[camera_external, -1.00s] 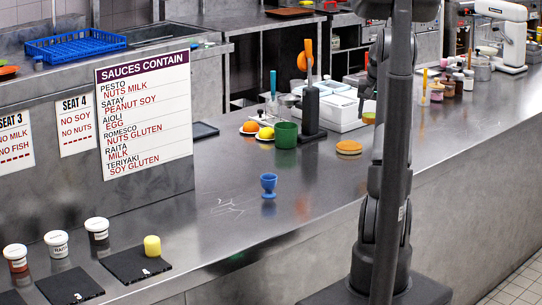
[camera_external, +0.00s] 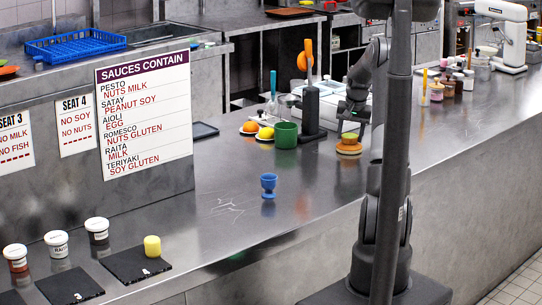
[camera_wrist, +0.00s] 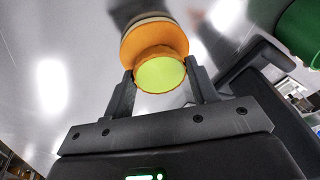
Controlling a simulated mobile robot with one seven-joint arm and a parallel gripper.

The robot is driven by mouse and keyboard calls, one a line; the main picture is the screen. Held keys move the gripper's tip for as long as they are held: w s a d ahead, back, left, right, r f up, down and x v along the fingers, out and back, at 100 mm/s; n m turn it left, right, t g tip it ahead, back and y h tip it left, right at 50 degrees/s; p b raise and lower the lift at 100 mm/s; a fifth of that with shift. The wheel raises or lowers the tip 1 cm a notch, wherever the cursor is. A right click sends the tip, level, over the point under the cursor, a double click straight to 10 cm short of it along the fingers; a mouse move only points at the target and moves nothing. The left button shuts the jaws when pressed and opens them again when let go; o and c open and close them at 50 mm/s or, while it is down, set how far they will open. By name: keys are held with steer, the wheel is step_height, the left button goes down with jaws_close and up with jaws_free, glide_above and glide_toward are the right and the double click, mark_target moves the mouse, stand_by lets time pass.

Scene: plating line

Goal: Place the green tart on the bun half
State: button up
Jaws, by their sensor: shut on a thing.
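The green tart (camera_external: 350,137), with a pale green top and orange-brown crust, is between the two fingers of my gripper (camera_external: 352,125). In the wrist view, the fingers of my gripper (camera_wrist: 160,78) are shut on the sides of the tart (camera_wrist: 159,74). The bun half (camera_external: 348,149), round and orange-brown, lies on the steel counter directly below the tart. In the wrist view the bun half (camera_wrist: 150,38) shows beyond the tart, partly covered by it. The tart is at or just above the bun's top; I cannot tell if they touch.
A green cup (camera_external: 286,135) and a dark stand (camera_external: 309,108) with orange-handled tools are left of the bun half. White containers (camera_external: 340,105) stand behind it. A blue egg cup (camera_external: 268,185) is nearer the front. The counter right of the bun half is clear.

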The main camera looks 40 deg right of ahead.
steer(key=shift+o, duration=1.1)
steer(key=shift+f, duration=0.15)
steer(key=o, duration=0.5)
steer(key=shift+c, duration=0.2)
